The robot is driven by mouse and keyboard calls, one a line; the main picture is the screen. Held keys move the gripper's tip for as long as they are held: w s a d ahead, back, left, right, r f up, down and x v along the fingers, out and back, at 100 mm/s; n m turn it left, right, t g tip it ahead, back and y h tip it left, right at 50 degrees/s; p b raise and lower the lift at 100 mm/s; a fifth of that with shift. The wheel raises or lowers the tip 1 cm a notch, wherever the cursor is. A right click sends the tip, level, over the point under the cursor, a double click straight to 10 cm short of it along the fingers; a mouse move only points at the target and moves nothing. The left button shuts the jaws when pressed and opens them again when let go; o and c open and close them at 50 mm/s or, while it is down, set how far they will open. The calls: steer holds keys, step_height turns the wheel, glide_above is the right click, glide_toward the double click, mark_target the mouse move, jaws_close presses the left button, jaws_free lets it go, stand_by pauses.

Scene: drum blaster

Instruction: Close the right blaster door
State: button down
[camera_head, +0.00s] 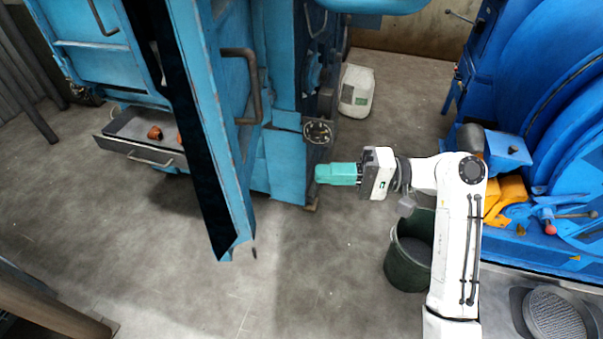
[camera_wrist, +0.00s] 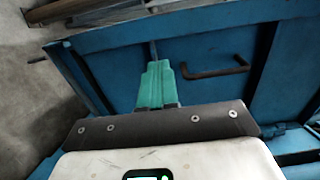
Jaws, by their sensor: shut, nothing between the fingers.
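The right blaster door (camera_head: 222,125) is a tall light-blue panel standing open, its free edge toward the camera and its outer face to the right. A dark bar handle (camera_head: 248,85) is on that face. A blue panel with a bar handle (camera_wrist: 215,72) fills much of the wrist view. My gripper (camera_head: 320,173) has teal fingers that are shut and empty. It points left, to the right of the door, in front of the blaster's lower body and apart from the door handle. The wrist view shows the closed fingers (camera_wrist: 154,72) left of the handle.
The blaster's left door (camera_head: 85,45) is at the upper left, above a grey tray (camera_head: 135,135) with orange-brown pieces. A dark green bucket (camera_head: 408,255) stands below my arm. A blue machine (camera_head: 545,90) fills the right. Front floor is clear.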

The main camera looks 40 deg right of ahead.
mark_target(244, 173)
steer(key=p+x, duration=0.2)
steer(key=x, duration=1)
steer(key=shift+w+a+f+p, duration=0.1)
steer(key=shift+w+a+p, duration=0.05)
steer(key=shift+a+p, duration=0.2)
